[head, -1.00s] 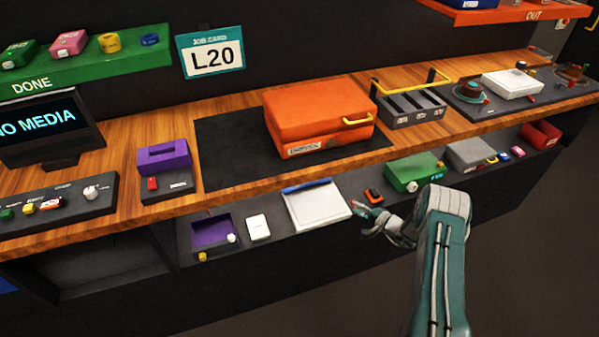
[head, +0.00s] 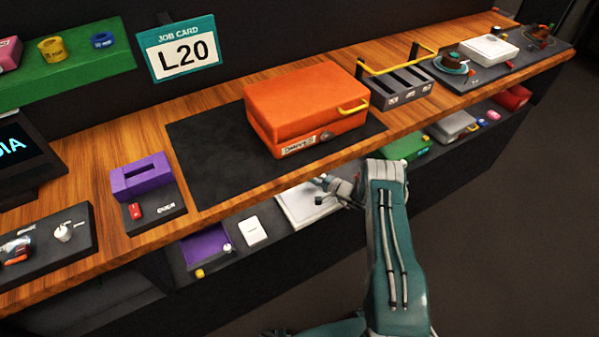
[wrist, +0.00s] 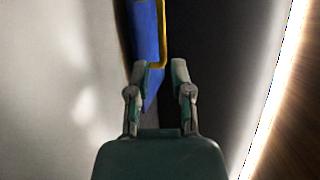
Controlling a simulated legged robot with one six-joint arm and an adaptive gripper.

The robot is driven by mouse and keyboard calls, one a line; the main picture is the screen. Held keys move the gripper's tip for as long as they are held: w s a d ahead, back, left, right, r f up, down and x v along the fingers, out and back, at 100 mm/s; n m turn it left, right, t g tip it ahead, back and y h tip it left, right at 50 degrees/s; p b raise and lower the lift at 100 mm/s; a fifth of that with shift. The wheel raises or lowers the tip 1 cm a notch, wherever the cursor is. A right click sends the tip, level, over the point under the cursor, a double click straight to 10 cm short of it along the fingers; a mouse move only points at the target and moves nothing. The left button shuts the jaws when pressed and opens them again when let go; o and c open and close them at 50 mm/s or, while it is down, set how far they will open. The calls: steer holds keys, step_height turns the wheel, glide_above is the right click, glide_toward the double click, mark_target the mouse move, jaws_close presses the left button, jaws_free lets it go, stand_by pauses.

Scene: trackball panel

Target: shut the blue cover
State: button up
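The blue cover (wrist: 146,42) shows in the wrist view as a narrow upright blue strip with a yellow edge or handle (wrist: 162,35) along its right side. My gripper (wrist: 162,70) is open below it in that view. The cover's lower end reaches down beside and behind the left finger; I cannot tell whether they touch. In the head view my gripper (head: 319,190) is over the white panel (head: 298,208) on the lower shelf, under the bench edge. The cover is hidden in that view.
The wooden bench edge (head: 230,195) overhangs the shelf just above my gripper. An orange case (head: 300,105) stands on the bench. On the shelf, a purple tray (head: 203,247) and a white block (head: 253,231) lie left, a green box (head: 408,147) right.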

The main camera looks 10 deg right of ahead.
steer(key=x, duration=0.4)
steer(key=shift+w+a, duration=0.1)
steer(key=shift+a, duration=0.4)
steer(key=shift+w+a+f, duration=0.15)
steer(key=shift+w+a, duration=0.05)
steer(key=shift+w, duration=0.3)
steer(key=shift+c, duration=1.3)
jaws_close()
